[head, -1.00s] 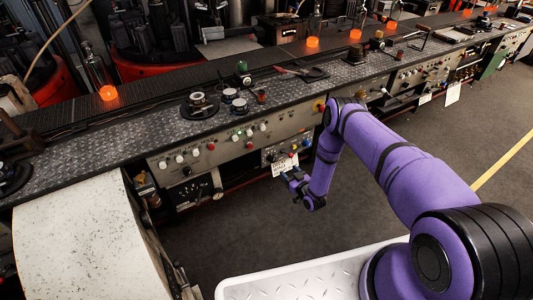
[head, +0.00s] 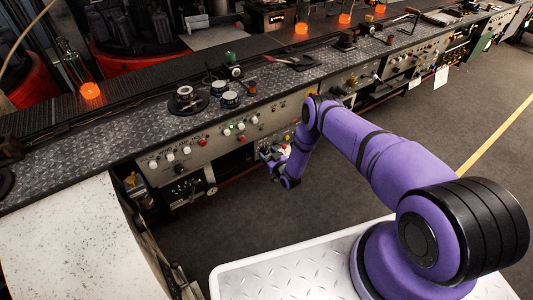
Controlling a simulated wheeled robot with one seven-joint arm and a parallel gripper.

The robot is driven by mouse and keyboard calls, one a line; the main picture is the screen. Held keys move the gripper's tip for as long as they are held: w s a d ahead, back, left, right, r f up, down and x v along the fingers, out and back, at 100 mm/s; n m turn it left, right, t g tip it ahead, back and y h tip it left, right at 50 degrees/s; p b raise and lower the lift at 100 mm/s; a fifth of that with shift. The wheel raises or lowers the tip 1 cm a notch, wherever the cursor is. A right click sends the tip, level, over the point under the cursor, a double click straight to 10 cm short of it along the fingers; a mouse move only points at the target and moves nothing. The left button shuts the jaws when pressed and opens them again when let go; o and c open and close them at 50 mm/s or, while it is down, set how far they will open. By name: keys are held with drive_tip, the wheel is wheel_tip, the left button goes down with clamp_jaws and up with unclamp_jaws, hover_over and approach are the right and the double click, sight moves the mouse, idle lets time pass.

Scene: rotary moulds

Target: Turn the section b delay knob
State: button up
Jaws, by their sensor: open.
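A row of knobs and buttons runs along the grey control panel (head: 205,145) on the front of the long bench. White, red and green ones show, with a black knob (head: 180,168) below at the left. I cannot tell which is the section b delay knob; labels are too small to read. My gripper (head: 270,160) is small in view, open, in front of a lower panel section right of the main row. My wrist and arm hide part of the panel there. I see nothing held in it.
The diamond-plate bench top (head: 120,135) carries round dial fittings (head: 188,98). A pale speckled sheet (head: 65,235) stands at the left front. A white tread-plate platform (head: 290,270) lies at the bottom. Dark floor (head: 435,120) is free at the right.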

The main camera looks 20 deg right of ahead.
drive_tip(key=shift+w+a, duration=0.15)
drive_tip(key=shift+w, duration=0.35)
drive_tip(key=c, duration=0.9)
drive_tip(key=m, duration=0.5)
drive_tip(key=shift+m, duration=0.4)
drive_tip(key=m, duration=0.6)
drive_tip(key=shift+d+f, duration=0.1)
drive_tip(key=shift+d, duration=0.1)
